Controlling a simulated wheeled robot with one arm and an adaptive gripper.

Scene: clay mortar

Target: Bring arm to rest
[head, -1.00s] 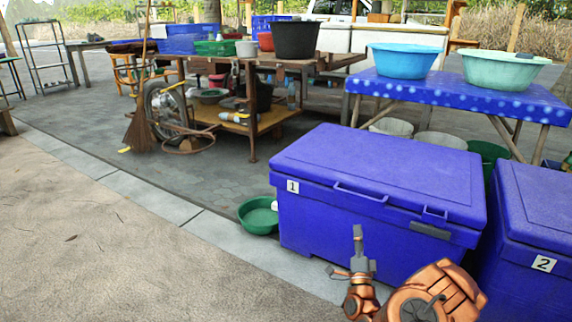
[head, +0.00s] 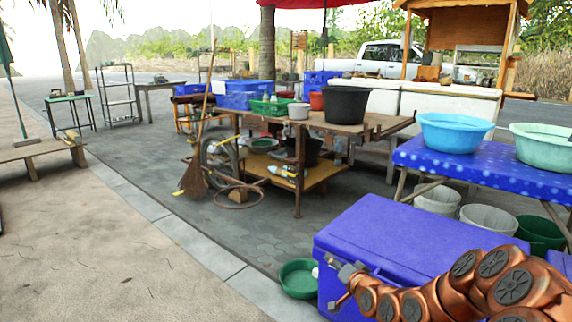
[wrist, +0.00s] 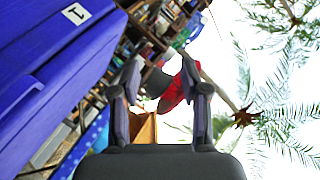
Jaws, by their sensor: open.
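My copper-coloured arm (head: 455,290) reaches in from the lower right of the head view, its links bent in a row. My gripper (head: 340,282) points left, in front of the blue cooler box (head: 410,235) and hiding part of its front. In the wrist view my gripper (wrist: 160,80) is open, its two dark fingers apart with nothing held between them. The cooler (wrist: 45,55) marked 1 is at the left of that tilted view, apart from the fingers.
A green basin (head: 298,279) sits on the ground left of the cooler. A blue-clothed table (head: 470,178) with basins stands behind it at right. A wooden cart (head: 265,185) and broom (head: 193,180) stand farther back. The paving at left (head: 90,240) is clear.

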